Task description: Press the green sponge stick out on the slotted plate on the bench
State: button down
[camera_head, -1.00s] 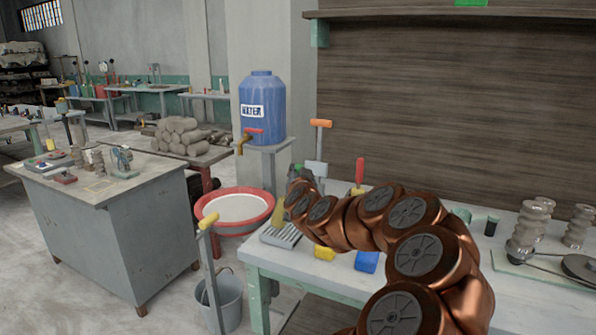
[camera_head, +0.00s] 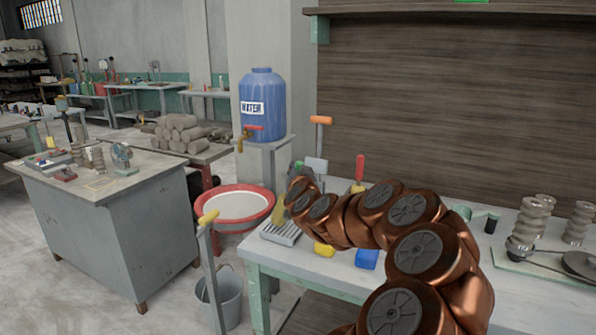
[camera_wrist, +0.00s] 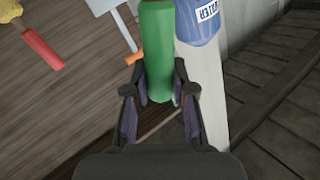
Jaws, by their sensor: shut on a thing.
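The green sponge stick shows in the wrist view as a thick green handle (camera_wrist: 157,45) between the two dark fingers of my gripper (camera_wrist: 157,82), which is shut on it. In the head view my copper arm hides most of the gripper. A yellow piece (camera_head: 279,212), perhaps the stick's sponge end, shows just left of my arm's end, above the slotted plate (camera_head: 281,236). The pale slotted plate lies at the bench's left front corner. I cannot tell whether the yellow piece touches it.
Yellow and blue blocks (camera_head: 367,259) lie on the bench (camera_head: 345,285), partly behind my arm. Orange- and red-handled tools (camera_head: 360,168) stand behind. A red-rimmed basin (camera_head: 265,197), a grey bucket (camera_head: 222,300) and a blue water barrel (camera_head: 262,105) are left of the bench.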

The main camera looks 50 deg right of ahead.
jog(key=shift+f+b, duration=0.5)
jog(key=shift+f, duration=0.1)
dwell(1.0)
jog(key=shift+r+p, duration=1.9)
jog(key=shift+r, duration=1.65)
